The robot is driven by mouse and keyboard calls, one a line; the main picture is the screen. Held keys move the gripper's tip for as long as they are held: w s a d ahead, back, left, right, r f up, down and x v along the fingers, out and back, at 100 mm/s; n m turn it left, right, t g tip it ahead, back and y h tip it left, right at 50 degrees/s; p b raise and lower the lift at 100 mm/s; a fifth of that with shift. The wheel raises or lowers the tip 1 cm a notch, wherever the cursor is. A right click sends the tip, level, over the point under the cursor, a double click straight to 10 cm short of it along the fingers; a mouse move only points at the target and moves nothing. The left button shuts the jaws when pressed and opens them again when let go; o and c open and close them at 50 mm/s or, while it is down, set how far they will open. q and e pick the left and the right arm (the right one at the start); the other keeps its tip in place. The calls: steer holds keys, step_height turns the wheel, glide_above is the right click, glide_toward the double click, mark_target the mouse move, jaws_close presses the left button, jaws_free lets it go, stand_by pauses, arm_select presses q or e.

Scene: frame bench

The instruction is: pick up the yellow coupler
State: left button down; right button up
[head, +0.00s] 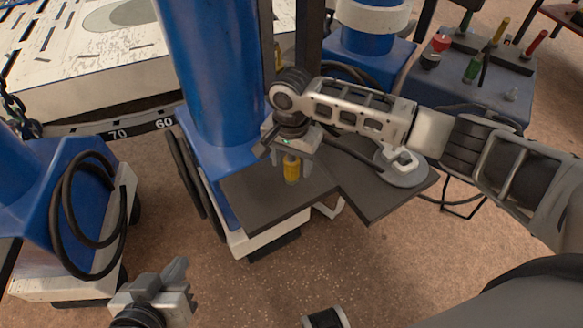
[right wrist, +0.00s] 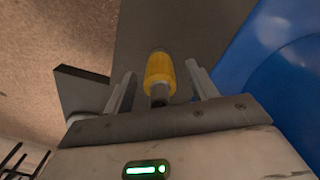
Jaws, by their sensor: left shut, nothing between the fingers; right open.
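The yellow coupler (head: 291,168) stands upright on a dark plate (head: 250,203) in front of the blue column. My right gripper (head: 290,163) is above it, pointing down, with its fingers open on either side. In the right wrist view the yellow coupler (right wrist: 160,75) lies between the two open fingers (right wrist: 160,90), with a visible gap on each side. Its grey end points toward the palm. My left gripper (head: 172,274) is low at the bottom left of the head view, shut and empty, well away from the coupler.
A round grey disc with a white piece (head: 402,176) rests on the right part of the plate. The blue column (head: 212,75) rises close behind. A grey box (head: 470,85) with coloured handles stands at the upper right. Open floor (head: 230,290) lies in front.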

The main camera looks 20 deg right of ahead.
steer(key=shift+f, duration=0.5)
steer(key=c, duration=1.2)
steer(key=shift+r, duration=0.15)
